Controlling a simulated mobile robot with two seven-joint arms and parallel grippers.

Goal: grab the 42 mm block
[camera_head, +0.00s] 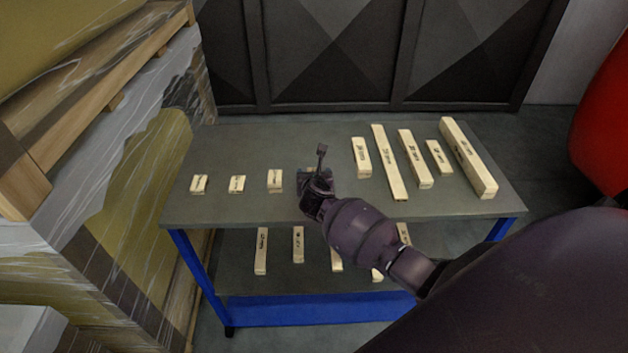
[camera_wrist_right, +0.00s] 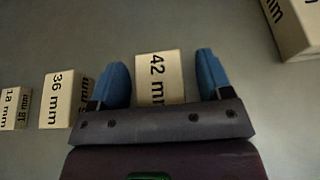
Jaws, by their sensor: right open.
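The 42 mm block (camera_wrist_right: 158,72) is a pale wooden block labelled "42 mm" on the grey tabletop (camera_head: 300,136). In the right wrist view it lies between the two blue fingers of my right gripper (camera_wrist_right: 161,76), with a gap on each side. The gripper is open and its base hides the block's near end. In the head view the right gripper (camera_head: 319,170) is over the middle of the table and appears to hide this block. My left gripper is out of view.
A 36 mm block (camera_wrist_right: 62,98) and a smaller block (camera_wrist_right: 14,108) lie left of it; a larger block (camera_wrist_right: 292,28) lies right. Longer blocks (camera_head: 413,160) fill the table's right side. More blocks (camera_head: 261,250) lie on the lower shelf. A wrapped pallet stack (camera_head: 110,190) stands left.

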